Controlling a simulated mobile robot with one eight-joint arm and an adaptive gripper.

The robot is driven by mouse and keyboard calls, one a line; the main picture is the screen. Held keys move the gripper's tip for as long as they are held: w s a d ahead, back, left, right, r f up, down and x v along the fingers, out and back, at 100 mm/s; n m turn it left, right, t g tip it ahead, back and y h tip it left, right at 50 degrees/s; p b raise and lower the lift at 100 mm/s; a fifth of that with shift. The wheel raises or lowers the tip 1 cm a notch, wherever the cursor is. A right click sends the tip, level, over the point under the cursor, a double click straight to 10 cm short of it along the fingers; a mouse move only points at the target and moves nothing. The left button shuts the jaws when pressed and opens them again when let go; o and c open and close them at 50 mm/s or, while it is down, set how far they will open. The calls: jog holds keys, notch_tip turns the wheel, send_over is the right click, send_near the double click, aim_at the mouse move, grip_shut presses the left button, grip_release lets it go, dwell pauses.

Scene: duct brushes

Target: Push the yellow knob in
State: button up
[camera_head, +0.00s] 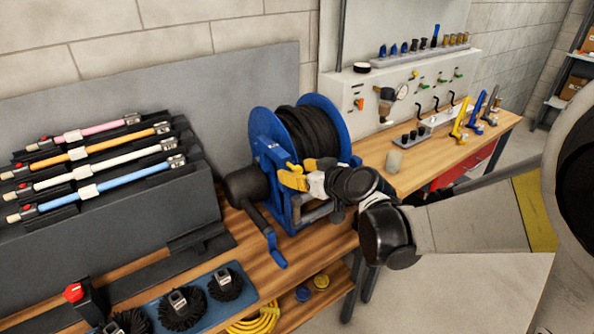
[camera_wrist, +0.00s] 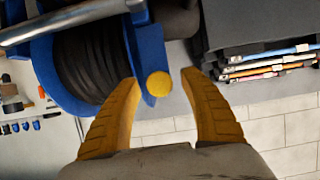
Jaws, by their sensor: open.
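The yellow knob (camera_wrist: 158,84) is a round disc on the blue frame of the hose reel, seen in the wrist view between my fingers. My gripper (camera_wrist: 158,88) has two yellow-orange fingers spread apart with nothing held between them. In the head view my gripper (camera_head: 290,177) is at the blue hose reel (camera_head: 262,125), in front of its frame, and it hides the knob there. The reel carries a black hose (camera_head: 303,132). I cannot tell whether the fingers touch the reel.
A blue crank handle (camera_head: 277,250) hangs below the reel's left side. A rack with coloured rods (camera_head: 105,190) stands left. Round black brushes (camera_head: 182,307) lie on a blue tray in front. A grey panel with valves (camera_head: 347,85) and a beige cup (camera_head: 394,160) are to the right.

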jog(key=shift+c, duration=0.6)
grip_shut()
jog(key=shift+w+a, duration=0.35)
jog(key=shift+w, duration=0.2)
jog(key=shift+w+a, duration=0.3)
jog(key=shift+w, duration=0.2)
jog(key=shift+o, duration=0.6)
grip_release()
jog(key=shift+s, duration=0.1)
jog(key=v, duration=1.2)
